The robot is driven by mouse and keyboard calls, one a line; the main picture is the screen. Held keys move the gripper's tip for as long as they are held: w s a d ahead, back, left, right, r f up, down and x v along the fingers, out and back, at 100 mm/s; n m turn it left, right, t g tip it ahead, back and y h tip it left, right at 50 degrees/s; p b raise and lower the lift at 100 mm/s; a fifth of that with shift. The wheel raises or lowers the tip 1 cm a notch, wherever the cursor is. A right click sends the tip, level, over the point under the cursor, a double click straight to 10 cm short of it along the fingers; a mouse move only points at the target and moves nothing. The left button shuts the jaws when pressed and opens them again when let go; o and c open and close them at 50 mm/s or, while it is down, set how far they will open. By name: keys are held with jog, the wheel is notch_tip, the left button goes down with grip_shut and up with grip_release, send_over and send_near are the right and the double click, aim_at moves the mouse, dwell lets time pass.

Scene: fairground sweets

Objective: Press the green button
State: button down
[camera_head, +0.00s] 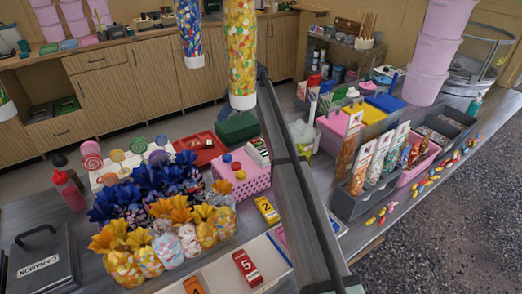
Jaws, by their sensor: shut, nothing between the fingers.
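I cannot make out a green button for certain in the head view. A dark green box (237,128) stands behind the basket. My gripper is not in view.
A long dark beam (300,180) runs diagonally across the middle. Tubs and grey bins (375,203) fill the right counter. Tubes of sweets (240,50) hang overhead.

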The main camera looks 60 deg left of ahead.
jog(key=s+d+r+n+t, duration=0.1)
jog(key=s+d+r, duration=0.2)
jog(key=s, duration=0.4)
jog(key=s+d+r+n+t, duration=0.1)
jog(key=s+d+r, duration=0.15)
jog(key=s, duration=0.45)
jog(key=w+d+r+m+t+h, duration=0.1)
jog(key=w+d+r+m+t, duration=0.1)
jog(key=w+d+t, duration=0.5)
jog(key=w+d+r+m+t+h, duration=0.1)
jog(key=w+d+r+m+t, duration=0.2)
jog(key=w+d+t, duration=0.4)
jog(key=shift+w+d+r, duration=0.3)
jog(key=shift+w+r, duration=0.05)
jog(key=shift+w, duration=0.65)
